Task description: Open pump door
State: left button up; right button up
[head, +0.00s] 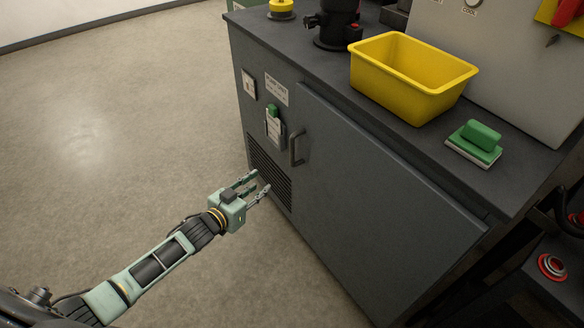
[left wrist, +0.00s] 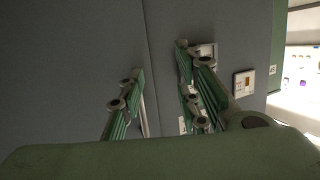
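The pump door (head: 370,205) is a large dark grey panel on the front of the cabinet and looks shut, flush with the frame. Its handle (head: 296,149) is a dark upright bar near the door's left edge. My left gripper (head: 259,187) is pale green, open and empty, in front of the vent, below and left of the handle in the head view. In the left wrist view its two fingers (left wrist: 160,85) stand apart facing the grey front. A thin upright bar shows beside the left finger; I cannot tell whether it is the handle. My right gripper is not in view.
A green-and-white switch (head: 273,126), labels (head: 276,89) and a vent grille (head: 268,176) are left of the door. On the cabinet top (head: 330,70) stand a yellow bin (head: 410,85) and a green block (head: 477,140). The floor at left is clear.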

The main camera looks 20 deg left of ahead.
aim_at(292, 163)
pick_arm(q)
jog(key=w+d+r+m+t+h+b, duration=0.1)
jog(key=w+d+r+m+h+b, duration=0.25)
jog(key=r, duration=0.65)
jog(key=shift+n+h, duration=0.25)
jog(key=shift+n, duration=0.5)
jog(key=x, duration=0.2)
jog(key=b+x, duration=0.1)
jog(key=x, duration=0.1)
jog(key=d+x, duration=0.1)
jog(key=x, duration=0.2)
jog(key=shift+s+d+f, duration=0.1)
jog(key=shift+s+f, duration=0.05)
jog(key=shift+s, duration=0.1)
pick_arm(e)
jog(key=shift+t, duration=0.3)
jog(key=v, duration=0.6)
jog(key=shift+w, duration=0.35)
pick_arm(q)
jog(key=shift+c, duration=0.2)
grip_shut()
